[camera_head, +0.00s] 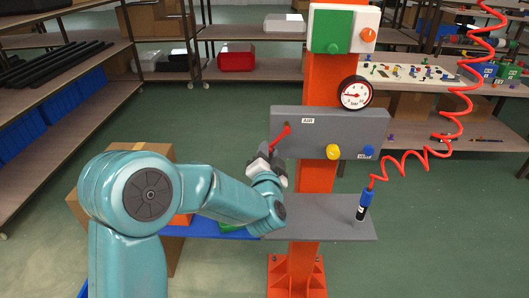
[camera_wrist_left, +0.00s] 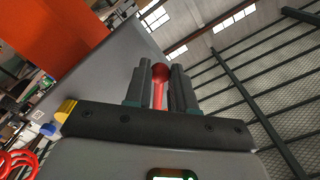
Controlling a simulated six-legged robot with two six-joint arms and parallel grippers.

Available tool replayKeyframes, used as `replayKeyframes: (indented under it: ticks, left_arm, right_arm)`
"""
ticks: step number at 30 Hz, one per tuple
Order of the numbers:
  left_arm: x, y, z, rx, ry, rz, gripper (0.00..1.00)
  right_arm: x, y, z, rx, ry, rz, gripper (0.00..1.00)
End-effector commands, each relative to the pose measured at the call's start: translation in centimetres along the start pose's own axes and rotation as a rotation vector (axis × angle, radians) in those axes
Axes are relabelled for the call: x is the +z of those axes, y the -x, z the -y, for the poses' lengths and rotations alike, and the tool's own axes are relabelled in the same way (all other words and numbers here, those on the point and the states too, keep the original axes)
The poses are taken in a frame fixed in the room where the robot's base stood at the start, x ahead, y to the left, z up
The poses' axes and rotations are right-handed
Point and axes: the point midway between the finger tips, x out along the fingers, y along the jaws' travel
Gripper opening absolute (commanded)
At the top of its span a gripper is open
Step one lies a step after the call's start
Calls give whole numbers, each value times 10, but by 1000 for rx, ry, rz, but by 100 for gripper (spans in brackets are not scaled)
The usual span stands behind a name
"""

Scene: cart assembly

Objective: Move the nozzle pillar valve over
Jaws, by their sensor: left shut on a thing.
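The pillar valve's red lever (camera_head: 281,137) sticks out at an upward-right tilt from the left part of the grey panel (camera_head: 345,120), below the AIR label. My left gripper (camera_head: 268,163) is at the lever's lower end. In the left wrist view, the red lever with its round knob (camera_wrist_left: 160,73) stands between the two fingers of my left gripper (camera_wrist_left: 160,88), which is shut on it. The nozzle (camera_head: 363,204), blue and black, stands upright on the right part of the grey shelf (camera_head: 325,222). My right gripper is in neither view.
An orange pillar (camera_head: 316,178) carries the panel, a pressure gauge (camera_head: 355,93) and a green-and-white box (camera_head: 330,30). A red coiled hose (camera_head: 462,90) runs down to the nozzle. Yellow (camera_head: 332,152) and blue (camera_head: 368,151) knobs are on the panel. A cardboard box (camera_head: 140,150) stands behind my arm.

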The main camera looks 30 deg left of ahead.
Motion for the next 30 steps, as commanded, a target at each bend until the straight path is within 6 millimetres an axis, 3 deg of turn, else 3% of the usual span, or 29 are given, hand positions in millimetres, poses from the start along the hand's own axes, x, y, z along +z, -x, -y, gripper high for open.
replayKeyframes:
  ticks: [10,21,30]
  left_arm:
    - [-1,0,-2,1,0,-1,7]
    - [-7,0,-22,2,0,-2,8]
    - [-7,0,-23,3,-1,-1,8]
  right_arm:
    - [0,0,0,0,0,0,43]
    - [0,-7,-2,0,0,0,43]
    - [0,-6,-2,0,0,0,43]
